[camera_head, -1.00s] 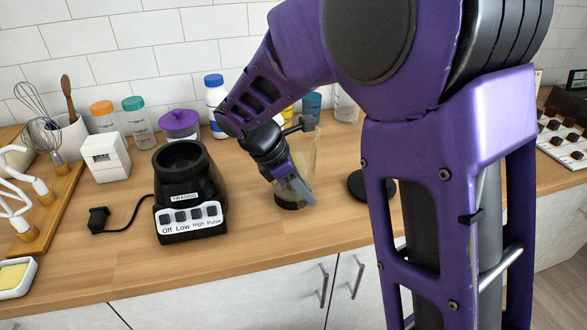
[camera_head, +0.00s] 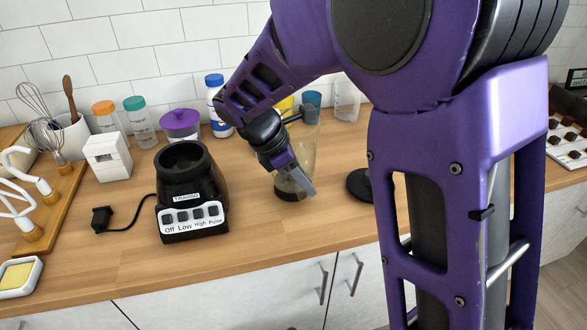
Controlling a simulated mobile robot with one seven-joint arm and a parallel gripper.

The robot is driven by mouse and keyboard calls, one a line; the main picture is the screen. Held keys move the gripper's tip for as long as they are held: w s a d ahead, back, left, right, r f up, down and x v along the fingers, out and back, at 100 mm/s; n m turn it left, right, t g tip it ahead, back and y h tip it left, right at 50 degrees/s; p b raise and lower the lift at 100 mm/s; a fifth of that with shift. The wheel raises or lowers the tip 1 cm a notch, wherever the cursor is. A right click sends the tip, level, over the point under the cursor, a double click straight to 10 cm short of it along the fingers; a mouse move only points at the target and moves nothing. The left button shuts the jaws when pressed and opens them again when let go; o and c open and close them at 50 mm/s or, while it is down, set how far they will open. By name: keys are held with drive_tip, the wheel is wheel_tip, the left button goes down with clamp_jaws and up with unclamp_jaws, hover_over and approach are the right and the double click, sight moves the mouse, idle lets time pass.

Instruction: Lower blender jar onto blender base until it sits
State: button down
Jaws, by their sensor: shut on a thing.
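The blender base (camera_head: 192,195) is black with an open round socket on top and a white panel of buttons on its front. It stands upright on the wooden counter. The blender jar (camera_head: 307,150) is clear with a dark bottom and a dark handle, to the right of the base and apart from it. My gripper (camera_head: 303,188) is shut on the jar, and the jar looks near upright, close to the counter. The gripper and wrist hide part of the jar. I cannot tell whether its bottom touches the counter.
A round black lid (camera_head: 360,185) lies right of the jar. A white box (camera_head: 107,157), a purple-lidded container (camera_head: 181,125) and several bottles stand behind. A black plug and cord (camera_head: 103,217) lie left of the base. Bare counter separates base and jar.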

sight(301, 158)
drive_tip(key=shift+r, duration=2.15)
